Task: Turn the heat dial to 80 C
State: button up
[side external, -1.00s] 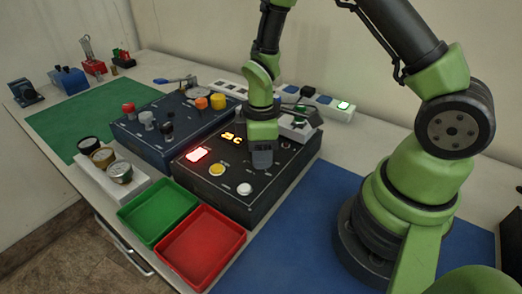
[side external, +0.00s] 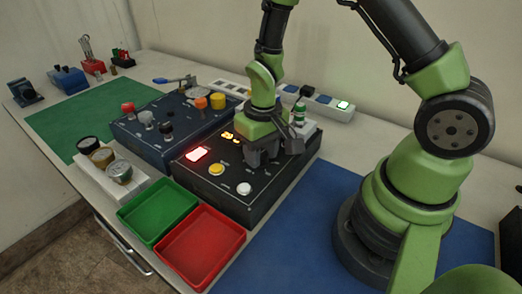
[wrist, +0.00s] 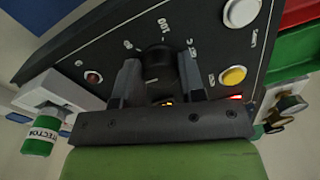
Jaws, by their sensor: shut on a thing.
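The heat dial (wrist: 155,68) is a black knob on the sloped face of a black control box (side external: 290,172). In the wrist view it sits between the two fingers of my gripper (wrist: 158,80), with a "100" mark printed just beyond it. The gripper is shut on the dial. In the side view my gripper (side external: 270,158) points down at the box and hides the dial. An orange display (side external: 228,135) is lit behind the gripper, partly covered, and its digits are not clearly readable. The dial's exact setting cannot be told.
The box also carries a lit red-white panel (side external: 197,154), a yellow button (side external: 216,169) and a white button (side external: 244,188). A green-and-white bottle (side external: 299,113) stands close behind the gripper. Green (side external: 128,222) and red (side external: 238,240) trays lie in front. A blue-grey box (side external: 128,128) is left.

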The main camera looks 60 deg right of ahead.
aim_at(262, 154)
jog(key=m, duration=0.5)
jog(key=shift+a+m, duration=0.1)
jog(key=shift+m, duration=0.2)
jog(key=m, duration=0.5)
jog(key=shift+w+m, duration=0.1)
jog(key=shift+m, duration=0.2)
jog(key=o, duration=0.9)
jog(key=shift+o, duration=0.2)
jog(key=shift+r, duration=0.1)
notch_tip(262, 154, up, 10)
jog(key=shift+s, duration=0.25)
